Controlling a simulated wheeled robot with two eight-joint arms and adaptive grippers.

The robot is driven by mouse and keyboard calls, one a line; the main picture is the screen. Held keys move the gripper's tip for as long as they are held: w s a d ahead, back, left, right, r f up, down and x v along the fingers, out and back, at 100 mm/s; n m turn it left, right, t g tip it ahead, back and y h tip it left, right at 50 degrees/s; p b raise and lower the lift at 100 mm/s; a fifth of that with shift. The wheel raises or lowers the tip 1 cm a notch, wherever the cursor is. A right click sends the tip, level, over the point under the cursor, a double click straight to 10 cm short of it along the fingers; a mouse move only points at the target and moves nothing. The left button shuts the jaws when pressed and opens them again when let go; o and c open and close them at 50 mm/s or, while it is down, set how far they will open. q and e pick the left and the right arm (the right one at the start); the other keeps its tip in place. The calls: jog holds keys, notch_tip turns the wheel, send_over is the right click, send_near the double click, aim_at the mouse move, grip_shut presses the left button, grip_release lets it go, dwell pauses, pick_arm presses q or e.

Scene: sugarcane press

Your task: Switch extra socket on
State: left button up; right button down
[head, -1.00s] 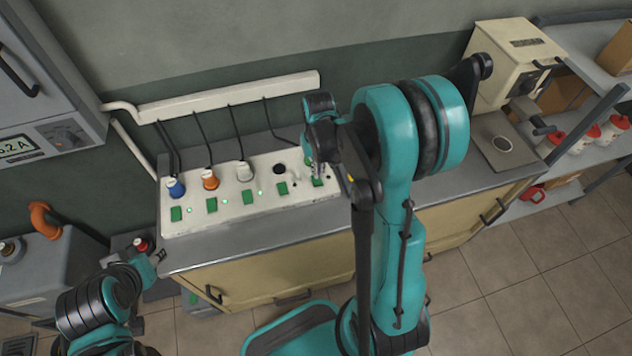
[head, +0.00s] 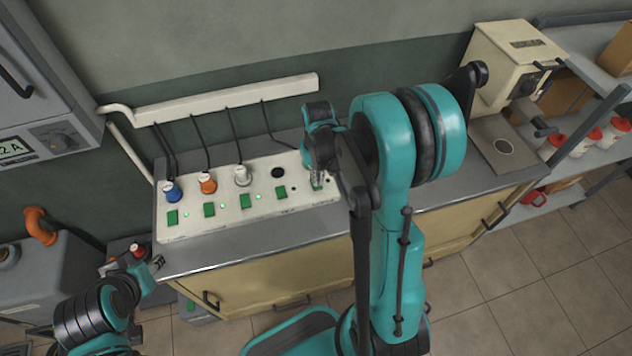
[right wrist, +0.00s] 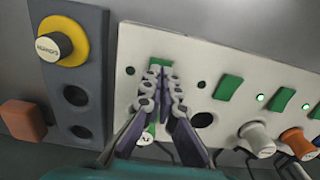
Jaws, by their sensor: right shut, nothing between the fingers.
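The white socket panel (head: 235,228) lies on the counter and has a row of green switches. The fifth switch, at the right end, is largely behind my right gripper (head: 318,176) in the head view. In the right wrist view my right gripper (right wrist: 167,78) is shut and empty, its tips at this switch (right wrist: 160,62); contact cannot be told. The small lamp (right wrist: 130,71) beside it looks dark. A green plug (right wrist: 149,132) is partly hidden behind the fingers. My left gripper (head: 156,264) is at the counter's left front corner; its jaws are too small to judge.
Blue (head: 172,191), orange (head: 208,184) and white (head: 242,176) plugs stand in the left sockets, with lit lamps. The fourth socket (head: 278,172) is empty and its lamp dark. A grey panel with a yellow-ringed knob (right wrist: 55,46) adjoins in the wrist view.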

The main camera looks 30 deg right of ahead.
jog(key=shift+f+b, duration=0.95)
jog(key=shift+f, duration=0.1)
dwell(0.9)
jog(key=shift+r, duration=0.1)
jog(key=shift+r+p, duration=2.65)
jog(key=shift+r, duration=0.85)
jog(key=shift+a+r, duration=0.1)
jog(key=s+a+r+n+t+b, duration=0.2)
jog(key=s+a+r+t+b, duration=0.1)
jog(key=s+a+r+t, duration=0.4)
jog(key=s+a+r, duration=0.3)
jog(key=s, duration=0.1)
jog(key=shift+a+n, duration=0.2)
jog(key=shift+n, duration=0.1)
